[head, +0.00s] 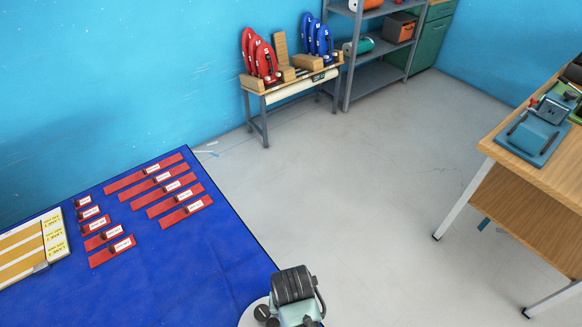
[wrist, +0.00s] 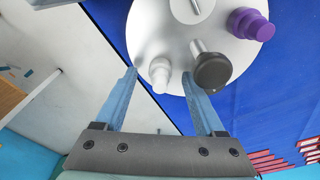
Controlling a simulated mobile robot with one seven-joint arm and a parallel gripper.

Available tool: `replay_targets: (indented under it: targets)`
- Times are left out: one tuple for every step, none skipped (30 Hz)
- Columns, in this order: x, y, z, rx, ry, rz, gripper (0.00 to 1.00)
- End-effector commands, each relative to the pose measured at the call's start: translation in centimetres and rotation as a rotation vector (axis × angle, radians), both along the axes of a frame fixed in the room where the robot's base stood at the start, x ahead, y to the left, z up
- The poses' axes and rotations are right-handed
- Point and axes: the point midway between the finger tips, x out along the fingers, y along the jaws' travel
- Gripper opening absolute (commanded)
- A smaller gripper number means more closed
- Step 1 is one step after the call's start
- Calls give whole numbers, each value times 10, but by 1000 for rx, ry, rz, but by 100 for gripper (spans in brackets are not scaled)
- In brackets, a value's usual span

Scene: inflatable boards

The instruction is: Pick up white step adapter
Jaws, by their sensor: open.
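The white step adapter (wrist: 160,72) is a small stepped piece standing near the rim of a round light-grey disc (wrist: 150,30) in the wrist view. My gripper (wrist: 159,76) is open, with its two blue-grey fingers apart. In the picture one fingertip lies to the left of the white adapter and the other to its right, with a gap on each side. I cannot tell whether the fingertips are down at its height. In the head view I cannot make out the white adapter; only part of the disc (head: 248,314) shows at the bottom edge.
A black-knobbed adapter (wrist: 212,70) stands close to the right finger, and a purple adapter (wrist: 250,23) sits farther right on the disc. The disc rests on a blue mat (head: 190,265) near its edge. Red labelled strips (head: 172,186) lie away from it.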

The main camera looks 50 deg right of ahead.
Motion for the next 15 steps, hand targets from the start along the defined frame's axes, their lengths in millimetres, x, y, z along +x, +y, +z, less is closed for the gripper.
replay_targets:
  targets:
    - [0,0,0,0,0,0,72]
    - [0,0,0,-1,-1,0,72]
    - [0,0,0,0,0,0,72]
    - [0,0,0,0,0,0,72]
    - [0,0,0,0,0,0,72]
    - [0,0,0,0,0,0,64]
    - [0,0,0,0,0,0,59]
    - [0,0,0,0,0,0,54]
    - [0,0,0,0,0,0,46]
    - [0,0,0,0,0,0,41]
    - [0,0,0,0,0,0,36]
    - [0,0,0,0,0,0,28]
    - [0,0,0,0,0,0,23]
    - [0,0,0,0,0,0,18]
    - [0,0,0,0,0,0,10]
